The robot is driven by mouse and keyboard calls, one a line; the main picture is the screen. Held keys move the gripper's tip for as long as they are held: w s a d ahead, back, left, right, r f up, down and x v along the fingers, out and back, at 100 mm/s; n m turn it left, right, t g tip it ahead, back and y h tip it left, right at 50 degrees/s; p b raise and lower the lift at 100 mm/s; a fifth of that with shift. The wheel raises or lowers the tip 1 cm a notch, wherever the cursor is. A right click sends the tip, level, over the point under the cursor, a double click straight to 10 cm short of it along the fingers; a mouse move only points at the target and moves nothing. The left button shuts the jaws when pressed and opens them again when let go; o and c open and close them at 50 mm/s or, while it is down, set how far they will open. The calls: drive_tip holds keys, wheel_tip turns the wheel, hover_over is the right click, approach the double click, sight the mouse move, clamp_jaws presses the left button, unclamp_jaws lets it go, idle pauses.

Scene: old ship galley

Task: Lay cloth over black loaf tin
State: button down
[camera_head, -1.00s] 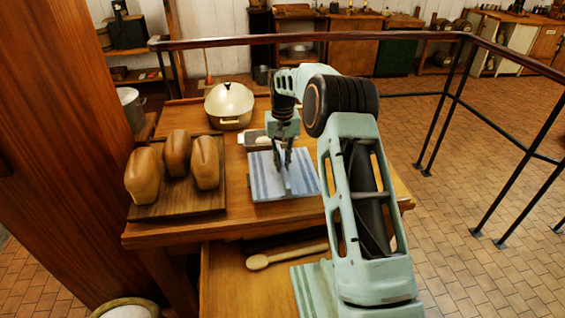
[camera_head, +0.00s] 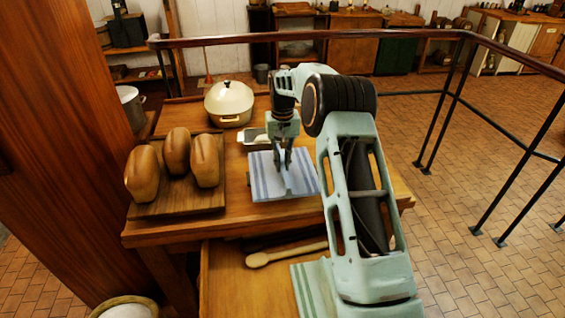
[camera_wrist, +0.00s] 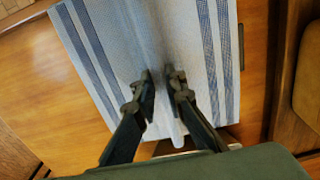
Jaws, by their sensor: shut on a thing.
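A pale blue-grey cloth with darker blue stripes (camera_head: 263,184) lies spread on the wooden table. It also shows in the wrist view (camera_wrist: 198,60), with a raised fold along its middle. My gripper (camera_head: 284,164) points down over the cloth and is shut on that fold. Its fingertips (camera_wrist: 161,84) stand on either side of the fold in the wrist view. I cannot make out a black loaf tin in either view.
Three loaves (camera_head: 176,152) stand on a dark board (camera_head: 181,207) to the left. A cream lidded pot (camera_head: 229,103) and a pale dish (camera_head: 250,137) are behind the cloth. A wooden spoon (camera_head: 258,260) and a green-striped cloth (camera_head: 310,284) lie on a lower surface in front.

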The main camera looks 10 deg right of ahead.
drive_tip(key=shift+f, duration=0.15)
drive_tip(key=c, duration=1.9)
unclamp_jaws()
drive_tip(key=shift+r+p, duration=2.7)
drive_tip(key=shift+r, duration=1.35)
